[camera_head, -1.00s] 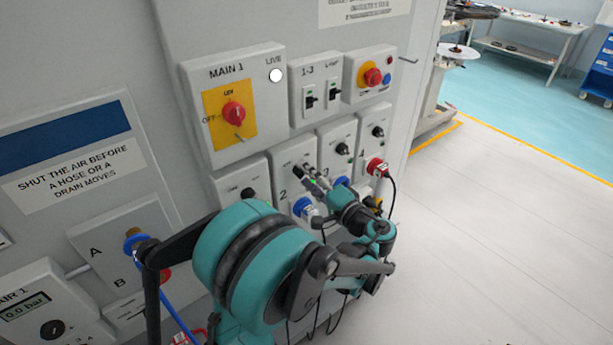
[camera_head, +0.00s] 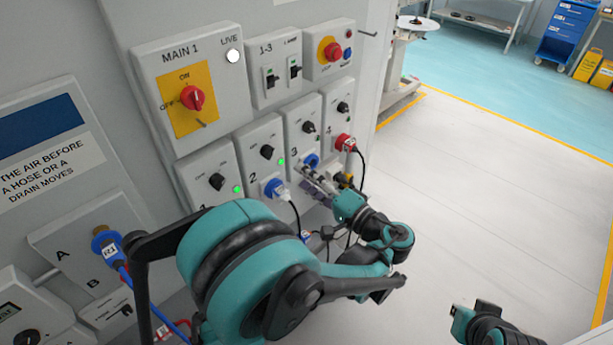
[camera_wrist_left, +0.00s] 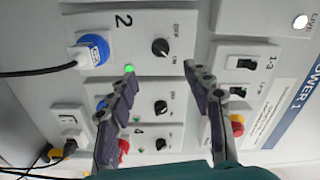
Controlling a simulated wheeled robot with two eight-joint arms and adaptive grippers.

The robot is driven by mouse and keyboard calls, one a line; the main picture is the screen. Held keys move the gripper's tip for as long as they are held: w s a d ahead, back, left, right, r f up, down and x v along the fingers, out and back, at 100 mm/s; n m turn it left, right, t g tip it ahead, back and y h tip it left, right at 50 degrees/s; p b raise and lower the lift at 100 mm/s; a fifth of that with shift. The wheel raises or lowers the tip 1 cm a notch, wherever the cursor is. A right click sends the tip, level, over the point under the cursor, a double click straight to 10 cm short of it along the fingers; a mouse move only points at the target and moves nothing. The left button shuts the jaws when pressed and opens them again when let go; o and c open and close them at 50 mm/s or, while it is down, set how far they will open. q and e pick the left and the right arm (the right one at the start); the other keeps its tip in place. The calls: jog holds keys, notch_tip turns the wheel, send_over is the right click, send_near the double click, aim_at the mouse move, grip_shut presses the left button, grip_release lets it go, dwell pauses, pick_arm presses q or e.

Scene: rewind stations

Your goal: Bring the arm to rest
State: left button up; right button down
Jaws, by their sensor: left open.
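My left gripper (camera_head: 312,184) is open and empty in front of the lower part of panels 3 and 4. In the left wrist view its two fingers (camera_wrist_left: 163,72) are spread apart, with the wall panels between and behind them. My left arm (camera_head: 240,255) reaches across the lower middle of the head view. Panel 2 (camera_head: 258,150) has a blue plug (camera_head: 273,188) and a lit green lamp. Panel 3 (camera_head: 303,120) has a blue fitting partly hidden by the gripper. Part of my right arm (camera_head: 490,328) shows at the bottom right; its jaws cannot be made out.
The MAIN 1 box (camera_head: 183,125) with a red rotary switch is above the panels. A red plug (camera_head: 345,143) with a black cable sits at panel 4. Hose fittings are at left. Open floor (camera_head: 470,200) lies to the right.

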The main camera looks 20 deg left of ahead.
pick_arm(q)
jog(key=s+a+f+g+h, duration=0.1)
jog(key=s+a+f+h, duration=0.45)
jog(key=f+h, duration=0.2)
jog(key=s+d+f+n+t+h, duration=0.1)
jog(key=s+d+n+h, duration=0.1)
jog(key=s+d+h, duration=0.6)
jog(key=shift+s+d+f+h, duration=0.4)
jog(key=shift+d+h, duration=0.15)
jog(key=shift+d, duration=0.1)
